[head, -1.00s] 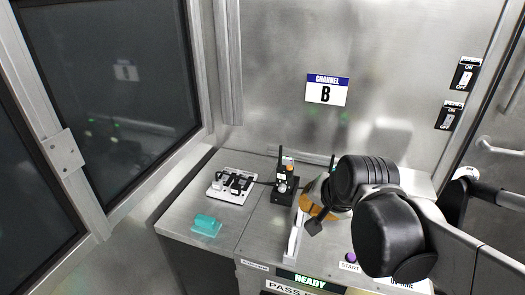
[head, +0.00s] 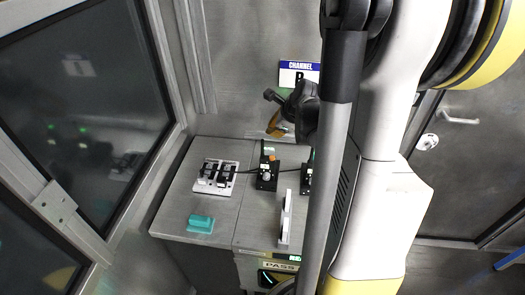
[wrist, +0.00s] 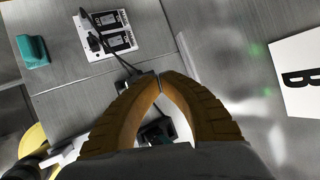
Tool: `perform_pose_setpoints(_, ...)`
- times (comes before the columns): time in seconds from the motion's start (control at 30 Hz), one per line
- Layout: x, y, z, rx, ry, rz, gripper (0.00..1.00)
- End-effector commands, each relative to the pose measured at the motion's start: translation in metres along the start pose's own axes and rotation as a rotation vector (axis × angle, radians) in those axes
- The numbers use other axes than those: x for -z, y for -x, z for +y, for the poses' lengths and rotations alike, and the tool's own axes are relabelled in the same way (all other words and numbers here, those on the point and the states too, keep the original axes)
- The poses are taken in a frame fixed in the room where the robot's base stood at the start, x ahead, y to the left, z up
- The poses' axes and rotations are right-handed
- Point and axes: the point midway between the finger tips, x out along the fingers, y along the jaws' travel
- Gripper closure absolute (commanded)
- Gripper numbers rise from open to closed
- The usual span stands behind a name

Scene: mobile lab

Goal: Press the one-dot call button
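My gripper (head: 274,118) is up over the counter in front of the steel wall, partly hidden by my own arm in the head view. In the wrist view its two orange-brown fingers (wrist: 159,84) meet at the tips, with nothing visible between the tips. A black box (head: 266,176) with an orange top and a pale knob stands on the counter below the gripper. A second black box (head: 306,178) is partly hidden behind my arm. I cannot make out any dots, so I cannot tell which part is the one-dot call button.
A white switch board (head: 215,176) and a teal block (head: 200,223) sit on the counter (head: 215,210). A white upright plate (head: 285,217) stands near the front. The Channel B sign (head: 298,70) is on the wall. A framed glass panel (head: 90,90) fills the left side.

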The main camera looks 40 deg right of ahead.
Motion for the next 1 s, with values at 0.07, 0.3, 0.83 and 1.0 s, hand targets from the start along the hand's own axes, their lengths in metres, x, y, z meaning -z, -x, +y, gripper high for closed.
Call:
perform_pose_setpoints(0.07,0.0,0.0,0.0,0.0,0.001,0.0,1.0)
perform_pose_setpoints(0.3,0.002,-0.004,0.002,0.0,0.003,0.0,1.0)
perform_pose_setpoints(0.83,0.03,-0.057,0.031,0.0,0.004,0.0,1.0)
perform_pose_setpoints(1.0,0.037,-0.069,0.037,0.0,0.004,0.0,1.0)
